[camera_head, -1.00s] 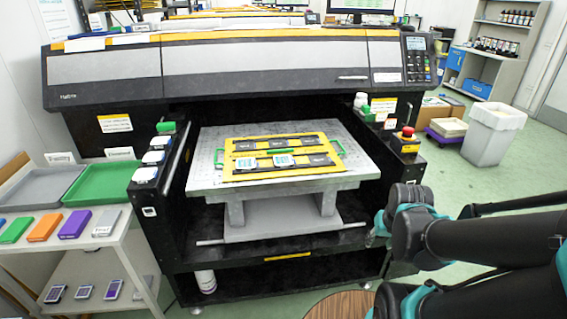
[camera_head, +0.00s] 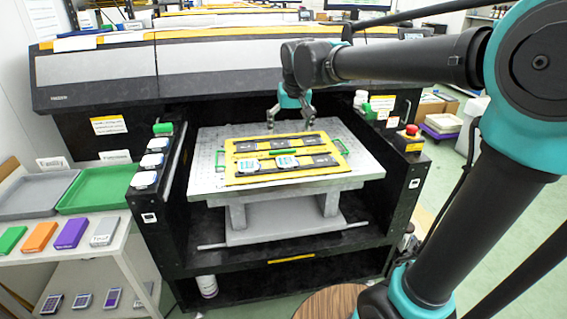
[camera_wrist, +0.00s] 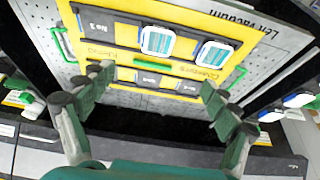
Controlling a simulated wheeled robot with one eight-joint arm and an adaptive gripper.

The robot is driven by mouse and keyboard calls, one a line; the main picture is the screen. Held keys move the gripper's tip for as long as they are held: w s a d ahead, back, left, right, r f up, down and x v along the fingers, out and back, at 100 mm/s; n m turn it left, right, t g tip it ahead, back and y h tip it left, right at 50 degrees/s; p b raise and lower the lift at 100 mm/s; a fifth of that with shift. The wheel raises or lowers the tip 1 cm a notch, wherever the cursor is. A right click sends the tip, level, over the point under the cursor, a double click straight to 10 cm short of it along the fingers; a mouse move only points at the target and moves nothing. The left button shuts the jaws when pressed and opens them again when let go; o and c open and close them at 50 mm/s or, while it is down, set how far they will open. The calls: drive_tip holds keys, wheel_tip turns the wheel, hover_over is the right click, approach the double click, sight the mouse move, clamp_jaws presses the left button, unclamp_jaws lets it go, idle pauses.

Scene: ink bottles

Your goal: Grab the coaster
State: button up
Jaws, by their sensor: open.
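Two square white coasters with teal patterns lie side by side in a yellow-and-black jig (camera_head: 240,178) on the printer's grey bed. The left coaster (camera_head: 249,165) and the right coaster (camera_head: 286,161) sit in the row nearer the head camera. Both also show near the top of the wrist view, one left of centre (camera_wrist: 157,41) and one to its right (camera_wrist: 216,53). My gripper (camera_head: 289,119) is open and empty above the far side of the jig, apart from the coasters. Its spread fingers show in the wrist view (camera_wrist: 154,84).
The grey perforated bed (camera_head: 207,178) has bare margins around the jig. The large printer body (camera_head: 230,69) stands close behind my gripper. Black side housings (camera_head: 400,180) flank the bed. A green tray (camera_head: 97,189) and coloured cases stand at left.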

approach(287, 161)
drive_tip(key=shift+w+a+f, duration=0.15)
drive_tip(key=shift+a+f, duration=0.05)
drive_tip(key=shift+f, duration=0.35)
drive_tip(key=shift+w+a+f, duration=0.15)
drive_tip(key=shift+a+f, duration=0.05)
drive_tip(key=shift+f, duration=0.4)
drive_tip(key=shift+d+x, duration=0.15)
drive_tip(key=shift+x, duration=1.2)
drive_tip(key=shift+d+x, duration=0.15)
drive_tip(key=shift+x, duration=1.25)
drive_tip(key=shift+w+a, duration=0.1)
drive_tip(key=shift+c, duration=0.3)
drive_tip(key=c, duration=1.3)
drive_tip(key=shift+r, duration=0.1)
